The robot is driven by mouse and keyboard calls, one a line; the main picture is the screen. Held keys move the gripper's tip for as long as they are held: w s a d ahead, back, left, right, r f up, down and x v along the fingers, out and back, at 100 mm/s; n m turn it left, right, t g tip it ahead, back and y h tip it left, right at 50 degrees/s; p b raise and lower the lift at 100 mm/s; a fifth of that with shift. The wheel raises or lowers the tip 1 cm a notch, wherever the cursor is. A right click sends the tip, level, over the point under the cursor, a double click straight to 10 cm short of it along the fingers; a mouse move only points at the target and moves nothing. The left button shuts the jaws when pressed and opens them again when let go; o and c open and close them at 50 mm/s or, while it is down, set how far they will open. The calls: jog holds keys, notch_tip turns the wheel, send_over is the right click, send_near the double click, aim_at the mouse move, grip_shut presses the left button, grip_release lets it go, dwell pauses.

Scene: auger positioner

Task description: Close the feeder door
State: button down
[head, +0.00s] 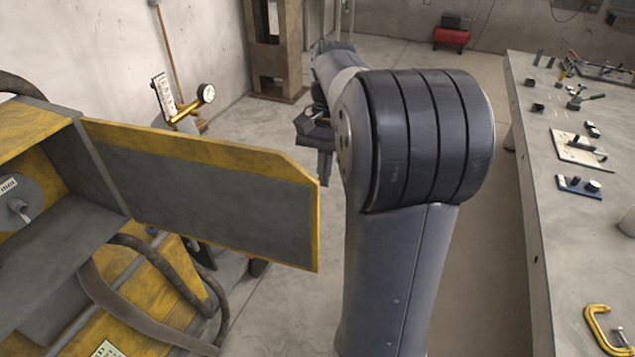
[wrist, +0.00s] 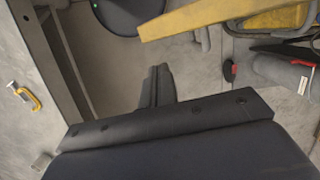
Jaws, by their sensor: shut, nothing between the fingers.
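The feeder door (head: 210,195) is a grey panel with a yellow rim. It stands wide open in the head view, reaching right from the feeder cabinet (head: 58,225), whose inside is exposed. My gripper (head: 324,178) is just beyond the door's free end, partly hidden behind my arm. In the wrist view the fingers of my gripper (wrist: 158,72) lie together with nothing between them. The door's yellow edge (wrist: 195,18) crosses the top of that view, apart from the fingertips in the picture. I cannot tell the exact depth between them.
A long grey workbench (head: 575,215) with tools runs along the right. A yellow clamp (head: 606,330) lies on its near end. Hoses (head: 150,290) hang below the cabinet. A gauge (head: 207,93) stands behind the door.

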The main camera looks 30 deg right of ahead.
jog(key=x, duration=0.8)
jog(key=shift+f+p, duration=0.15)
jog(key=shift+p, duration=0.15)
jog(key=shift+s, duration=0.1)
